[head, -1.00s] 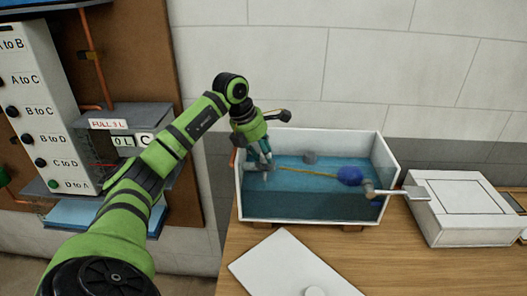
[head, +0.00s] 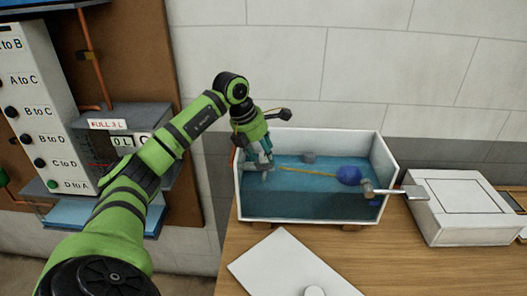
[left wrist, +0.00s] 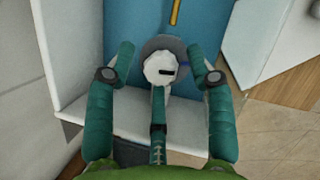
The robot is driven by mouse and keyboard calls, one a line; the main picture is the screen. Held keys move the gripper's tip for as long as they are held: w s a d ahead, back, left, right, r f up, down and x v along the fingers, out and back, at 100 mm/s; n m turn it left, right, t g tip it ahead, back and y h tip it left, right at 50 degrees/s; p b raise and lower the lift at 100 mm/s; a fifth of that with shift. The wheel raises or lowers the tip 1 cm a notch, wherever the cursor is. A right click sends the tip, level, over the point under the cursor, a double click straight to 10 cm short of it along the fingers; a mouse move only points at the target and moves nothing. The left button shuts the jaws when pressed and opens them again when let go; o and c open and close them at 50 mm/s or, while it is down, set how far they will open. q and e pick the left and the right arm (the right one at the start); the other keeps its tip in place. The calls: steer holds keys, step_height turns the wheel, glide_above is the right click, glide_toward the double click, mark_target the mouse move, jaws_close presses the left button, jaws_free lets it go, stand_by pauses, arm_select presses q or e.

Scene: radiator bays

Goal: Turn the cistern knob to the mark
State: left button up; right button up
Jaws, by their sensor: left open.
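The cistern (head: 300,215) is an open white tank holding blue water, with a blue float (head: 348,175) on a yellow rod (head: 305,170). In the left wrist view a white round knob (left wrist: 153,72) with a short black mark sits on a grey disc (left wrist: 180,52). A small blue-purple mark (left wrist: 184,64) shows at the disc's right side. My left gripper (head: 260,160) reaches into the tank's left end. Its teal fingers (left wrist: 160,70) are open around the knob, one at each side and one below; contact cannot be told. My right gripper is not in view.
A white lid panel (head: 275,265) lies on the wooden bench in front of the tank. A white box (head: 465,225) stands at right, with a lever (head: 400,191) between it and the tank. A labelled panel (head: 30,110) stands at left.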

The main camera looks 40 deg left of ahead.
arm_select(q)
steer(key=d+v, duration=0.1)
steer(key=v, duration=1)
steer(key=shift+a+r, duration=0.4)
steer(key=shift+s, duration=0.1)
